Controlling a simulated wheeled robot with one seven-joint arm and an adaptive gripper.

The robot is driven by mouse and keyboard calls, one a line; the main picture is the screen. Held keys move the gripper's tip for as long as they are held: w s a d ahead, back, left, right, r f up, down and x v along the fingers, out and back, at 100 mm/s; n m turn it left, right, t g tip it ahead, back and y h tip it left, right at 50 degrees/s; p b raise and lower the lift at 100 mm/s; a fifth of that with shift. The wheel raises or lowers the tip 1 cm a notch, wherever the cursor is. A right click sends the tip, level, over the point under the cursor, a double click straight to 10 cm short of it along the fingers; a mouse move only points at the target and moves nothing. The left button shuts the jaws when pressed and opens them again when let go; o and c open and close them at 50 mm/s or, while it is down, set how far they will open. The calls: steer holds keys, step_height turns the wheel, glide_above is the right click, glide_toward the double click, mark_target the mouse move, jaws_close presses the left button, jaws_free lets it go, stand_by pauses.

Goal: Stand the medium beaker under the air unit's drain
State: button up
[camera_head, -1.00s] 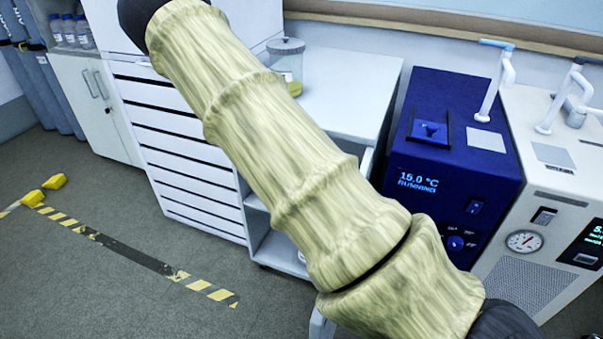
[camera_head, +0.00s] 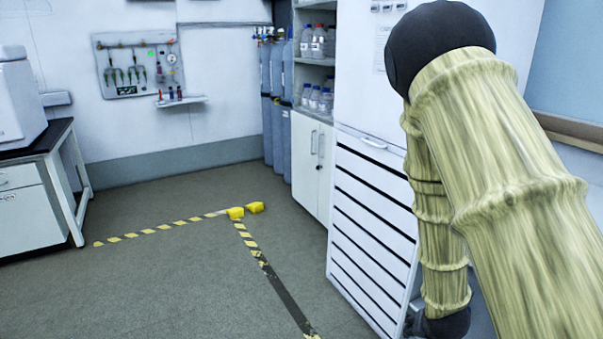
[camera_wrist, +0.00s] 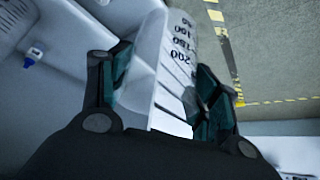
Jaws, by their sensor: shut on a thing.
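A translucent white beaker (camera_wrist: 172,62) with dark graduation marks, 200 the clearest, shows in the wrist view. My gripper (camera_wrist: 163,80) is shut on it, with a dark green-padded finger on each side. The beaker appears tilted in that view, and its contents cannot be made out. In the head view my arm fills the right side, and neither the gripper nor the beaker shows there.
Yellow-black tape (camera_head: 160,228) marks the floor, with yellow corner pieces (camera_head: 236,213). A white drawer cabinet (camera_head: 368,230) stands close at right. A bench (camera_head: 35,200) is at left. Blue cylinders (camera_head: 277,115) stand at the back. The floor between is open.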

steer(key=w+a+r+n+y+p, duration=0.1)
steer(key=a+r+n, duration=0.1)
steer(key=a+r, duration=0.2)
steer(key=a+r+n+y, duration=0.1)
steer(key=a+r, duration=0.3)
steer(key=a, duration=0.7)
steer(key=shift+w+a+r+n+t+p, duration=0.25)
steer(key=shift+w+n+t+p, duration=0.15)
steer(key=shift+n, duration=0.4)
steer(key=shift+s+p, duration=0.1)
steer(key=shift+p, duration=0.2)
steer(key=p, duration=0.2)
steer(key=shift+s+a+r+p, duration=0.15)
steer(key=shift+r+p, duration=0.1)
steer(key=shift+p, duration=0.1)
steer(key=p, duration=0.3)
steer(key=shift+s+r+y, duration=0.2)
steer(key=shift+s+y, duration=0.05)
steer(key=shift+y, duration=0.05)
steer(key=shift+s+r+p, duration=0.1)
steer(key=shift+p, duration=0.55)
steer(key=p, duration=0.2)
steer(key=s+p, duration=0.1)
steer(key=p, duration=0.1)
steer(key=s+p, duration=0.1)
steer(key=p, duration=0.1)
steer(key=shift+d+r+p, duration=0.25)
steer(key=shift+r+p, duration=0.05)
steer(key=shift+p, duration=0.1)
